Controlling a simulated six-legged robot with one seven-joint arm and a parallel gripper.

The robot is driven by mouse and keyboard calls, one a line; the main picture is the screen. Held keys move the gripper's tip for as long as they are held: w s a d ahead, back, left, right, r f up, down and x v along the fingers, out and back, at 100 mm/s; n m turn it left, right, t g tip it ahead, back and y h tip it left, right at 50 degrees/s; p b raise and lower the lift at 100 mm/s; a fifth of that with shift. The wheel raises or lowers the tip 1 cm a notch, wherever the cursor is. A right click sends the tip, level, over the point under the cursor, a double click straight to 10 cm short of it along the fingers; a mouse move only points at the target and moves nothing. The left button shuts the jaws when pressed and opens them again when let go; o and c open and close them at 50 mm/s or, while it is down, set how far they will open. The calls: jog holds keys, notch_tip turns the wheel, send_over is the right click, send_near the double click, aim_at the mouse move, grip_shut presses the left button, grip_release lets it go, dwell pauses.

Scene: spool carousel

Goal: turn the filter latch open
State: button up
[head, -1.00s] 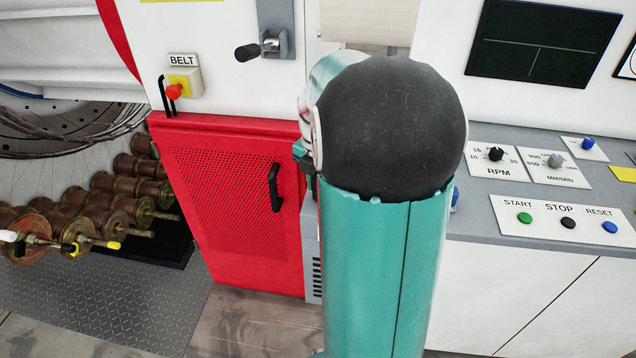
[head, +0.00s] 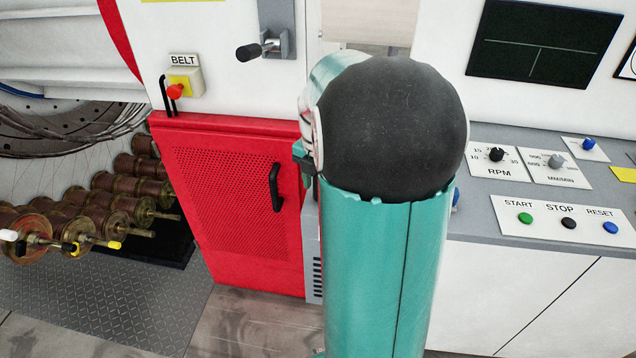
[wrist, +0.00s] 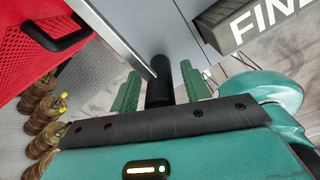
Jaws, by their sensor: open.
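My gripper (wrist: 160,72) shows in the wrist view with its two green fingers apart. A black cylindrical handle (wrist: 158,85) lies between the fingers, next to the edge of a grey panel (wrist: 140,32). It looks like the latch's handle, but no label for it is in view. I cannot tell whether either finger touches it. In the head view my arm's dark round joint and teal link cover the gripper and this handle.
A red perforated door (head: 235,205) with a black handle (head: 276,187) stands left of my arm. Above it are a BELT switch (head: 182,84) and a black-knobbed lever (head: 250,51).

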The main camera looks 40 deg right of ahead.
notch_tip(320, 180, up, 14)
jog(key=shift+f, duration=0.1)
dwell(0.4)
dwell(0.4)
